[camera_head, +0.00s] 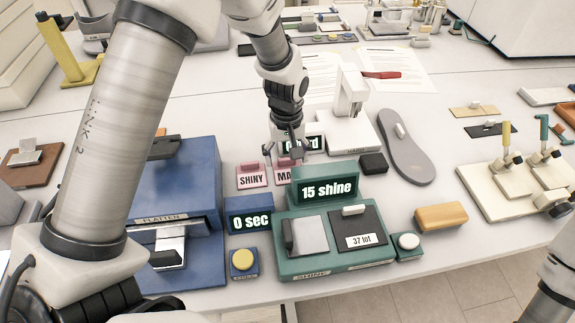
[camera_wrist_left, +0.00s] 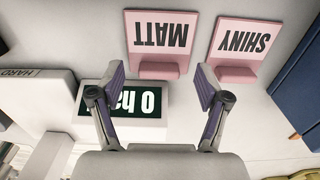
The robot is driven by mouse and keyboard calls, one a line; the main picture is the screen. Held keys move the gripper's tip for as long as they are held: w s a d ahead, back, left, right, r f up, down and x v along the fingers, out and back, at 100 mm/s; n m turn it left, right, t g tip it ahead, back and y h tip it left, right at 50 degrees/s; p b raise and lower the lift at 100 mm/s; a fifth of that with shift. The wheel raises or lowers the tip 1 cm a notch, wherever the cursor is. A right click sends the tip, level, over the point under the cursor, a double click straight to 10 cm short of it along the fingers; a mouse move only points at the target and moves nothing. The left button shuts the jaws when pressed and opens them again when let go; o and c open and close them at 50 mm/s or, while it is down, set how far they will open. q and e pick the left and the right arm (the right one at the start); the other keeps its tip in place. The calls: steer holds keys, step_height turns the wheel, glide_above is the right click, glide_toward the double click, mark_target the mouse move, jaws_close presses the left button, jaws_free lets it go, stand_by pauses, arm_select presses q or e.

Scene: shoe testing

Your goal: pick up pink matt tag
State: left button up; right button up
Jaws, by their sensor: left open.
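The pink MATT tag (camera_head: 283,180) lies on the white table, partly hidden by my left gripper and the green device in the head view. In the left wrist view the MATT tag (camera_wrist_left: 155,38) shows whole, with a raised pink grip block along its edge. My left gripper (camera_head: 284,154) is open and empty above the table near the tag. In the left wrist view its fingers (camera_wrist_left: 161,82) point toward the MATT tag, with a gap between them. The pink SHINY tag (camera_head: 251,177) lies beside the MATT tag.
A green device (camera_head: 340,251) reading "15 shine" stands in front of the tags. A blue machine (camera_head: 184,185) stands to the left. A white hardness tester (camera_head: 350,130) and a grey sole (camera_head: 404,150) are to the right.

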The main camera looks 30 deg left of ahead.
arm_select(q)
steer(key=shift+w+f, duration=0.15)
steer(key=shift+f, duration=0.4)
steer(key=c, duration=0.8)
steer(key=shift+r, duration=0.15)
